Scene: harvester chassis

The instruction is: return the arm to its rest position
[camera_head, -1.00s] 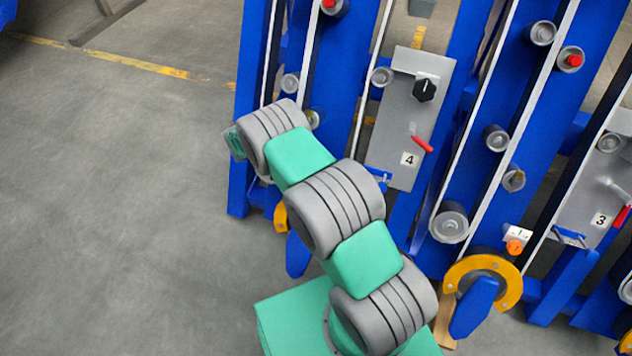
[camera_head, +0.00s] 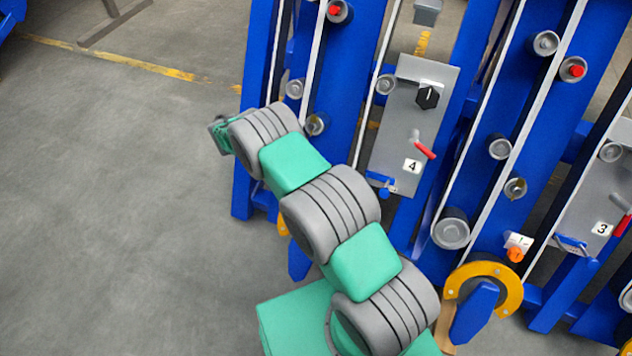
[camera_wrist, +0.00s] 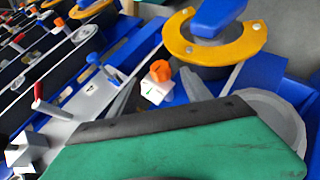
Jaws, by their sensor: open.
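My arm (camera_head: 330,213), green and grey, rises from the bottom of the head view and leans up and left. Its far end, by the green wrist part (camera_head: 222,134), hangs over bare floor just left of the blue chassis. The fingers are hidden there. In the wrist view my gripper (camera_wrist: 158,92) shows its green and black body at the bottom, with two grey fingers apart and nothing held. A white block with an orange knob (camera_wrist: 158,84) appears beyond them; it seems farther off, but the exact gap cannot be told.
The blue chassis (camera_head: 242,180) fills the right, close to my arm. It carries a grey panel marked 4 (camera_head: 405,125) with a red lever, another marked 3 (camera_head: 592,205), rollers and a yellow ring (camera_head: 512,292). The grey floor (camera_head: 110,220) at left is clear.

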